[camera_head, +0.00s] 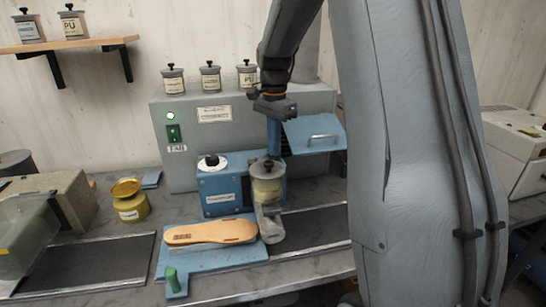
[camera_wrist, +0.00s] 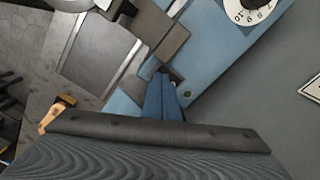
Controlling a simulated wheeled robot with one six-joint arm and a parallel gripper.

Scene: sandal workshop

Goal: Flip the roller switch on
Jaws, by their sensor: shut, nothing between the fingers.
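My gripper (camera_head: 273,154) points down with its blue fingers together and empty, just behind the lidded pot on the blue roller machine (camera_head: 217,190). In the wrist view the shut fingers (camera_wrist: 162,78) reach toward the machine's blue face, with a small dark part right at their tips. I cannot tell if they touch it, or if it is the roller switch. A white dial (camera_head: 211,161) with a black knob sits on top of the machine; a numbered dial (camera_wrist: 250,8) shows in the wrist view. No switch marked as the roller's can be made out.
A green switch (camera_head: 173,132) sits under a lit lamp (camera_head: 170,115) on the grey cabinet (camera_head: 220,140). The lidded pot (camera_head: 267,183) stands close before my gripper. A sandal sole (camera_head: 210,233) lies on a blue plate in front. A yellow tin (camera_head: 130,206) stands left.

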